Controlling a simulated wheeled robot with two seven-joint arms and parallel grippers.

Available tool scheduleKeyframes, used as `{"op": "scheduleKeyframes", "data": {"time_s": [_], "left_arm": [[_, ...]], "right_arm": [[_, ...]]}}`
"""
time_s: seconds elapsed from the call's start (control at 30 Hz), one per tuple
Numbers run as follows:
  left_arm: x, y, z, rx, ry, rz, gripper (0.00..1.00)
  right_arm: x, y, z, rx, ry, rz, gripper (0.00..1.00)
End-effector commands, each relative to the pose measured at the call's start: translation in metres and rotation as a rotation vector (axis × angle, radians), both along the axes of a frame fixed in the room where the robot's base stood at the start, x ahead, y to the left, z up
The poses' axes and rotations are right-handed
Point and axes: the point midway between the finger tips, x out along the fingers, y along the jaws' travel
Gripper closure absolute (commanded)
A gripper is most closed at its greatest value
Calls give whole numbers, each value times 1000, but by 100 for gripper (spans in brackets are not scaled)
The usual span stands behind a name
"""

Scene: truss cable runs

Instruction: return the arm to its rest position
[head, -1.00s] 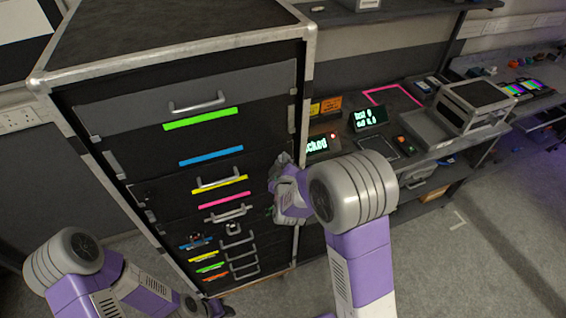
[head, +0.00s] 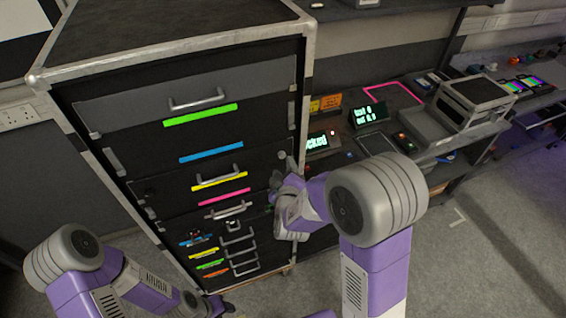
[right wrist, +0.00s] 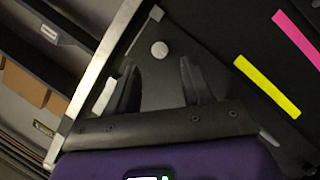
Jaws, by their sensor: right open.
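My right arm reaches in from the lower right in the head view. Its gripper (head: 281,171) is beside the right front edge of the black drawer cabinet (head: 150,90). In the right wrist view the two dark fingers (right wrist: 160,82) stand apart with nothing between them. The cabinet front, with its yellow strip (right wrist: 267,87) and pink strip (right wrist: 297,38), lies beyond them. My left arm is at the lower left, in front of the cabinet's lower part. Its hand end is at the bottom edge, too small and cut off to read.
The cabinet has several metal handles and coloured strips. To its right a bench holds lit displays (head: 369,114), a pink frame outline (head: 398,88) and a grey boxy device (head: 474,100). Grey floor (head: 480,260) is clear at the lower right.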

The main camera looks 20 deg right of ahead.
Motion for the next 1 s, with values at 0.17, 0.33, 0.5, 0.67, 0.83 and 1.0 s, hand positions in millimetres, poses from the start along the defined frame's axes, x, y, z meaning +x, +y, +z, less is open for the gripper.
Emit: {"op": "scheduleKeyframes", "data": {"time_s": [0.17, 0.33, 0.5, 0.67, 0.83, 1.0], "left_arm": [[0, 0, 1, 0, 0, 0, 57], [0, 0, 1, 0, 0, 0, 57], [0, 0, 1, 0, 0, 0, 57], [0, 0, 1, 0, 0, 0, 57], [0, 0, -8, 0, 0, 0, 57], [0, 0, -34, 0, 0, 0, 57]], "right_arm": [[-15, 4, 5, 1, -1, 0, 50], [-17, 4, 5, 0, -1, -1, 50], [-17, 4, 5, 0, 0, 0, 50], [-17, 4, 5, 0, 0, 0, 50], [-18, 5, -26, 47, 54, 6, 50], [-36, 10, -134, 246, 263, -5, 50]]}}
